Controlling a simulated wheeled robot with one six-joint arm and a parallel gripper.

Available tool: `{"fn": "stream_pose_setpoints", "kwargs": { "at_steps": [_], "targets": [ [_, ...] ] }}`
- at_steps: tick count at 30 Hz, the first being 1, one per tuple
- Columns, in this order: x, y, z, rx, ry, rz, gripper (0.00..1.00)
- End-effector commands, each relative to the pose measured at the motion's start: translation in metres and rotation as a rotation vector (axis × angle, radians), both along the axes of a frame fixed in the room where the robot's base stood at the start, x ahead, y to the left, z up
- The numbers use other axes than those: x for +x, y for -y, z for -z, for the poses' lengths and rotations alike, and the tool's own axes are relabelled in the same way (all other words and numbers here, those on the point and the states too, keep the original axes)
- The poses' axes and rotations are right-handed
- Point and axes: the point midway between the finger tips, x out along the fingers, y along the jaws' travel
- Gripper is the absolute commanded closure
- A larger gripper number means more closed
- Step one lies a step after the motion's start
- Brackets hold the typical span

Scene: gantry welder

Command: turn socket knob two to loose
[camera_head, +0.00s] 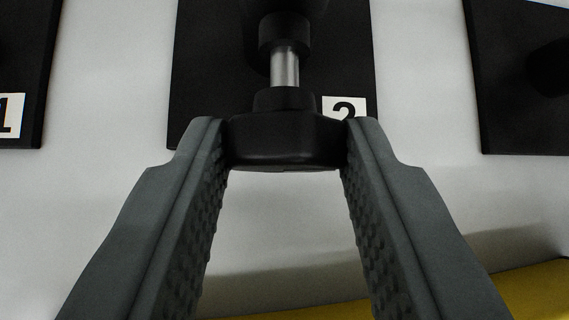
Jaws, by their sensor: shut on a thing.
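Socket knob two is a black, broad-headed knob (284,142) on a short metal stem (285,66), in the middle of the view. It stands out from a black plate (210,70) that bears a white label "2" (344,108), partly covered by the knob and a fingertip. My gripper (286,145) is shut on the knob, with one grey ribbed finger against its left side and one against its right side. The far side of the knob is hidden.
A black plate with label "1" (10,116) is at the left edge. Another black plate (520,90) with a dark, partly cut-off knob is at the right. The wall (420,70) between them is pale and clear. A yellow surface (540,290) lies below.

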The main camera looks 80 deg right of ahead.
Motion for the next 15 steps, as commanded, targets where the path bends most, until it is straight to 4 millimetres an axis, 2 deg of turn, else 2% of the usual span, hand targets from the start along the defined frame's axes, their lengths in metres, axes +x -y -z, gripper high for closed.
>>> {"fn": "stream_pose_setpoints", "kwargs": {
  "at_steps": [15],
  "targets": [
    [0.0038, -0.0037, 0.0013, -0.186, -0.184, 0.000, 0.89]
  ]
}}
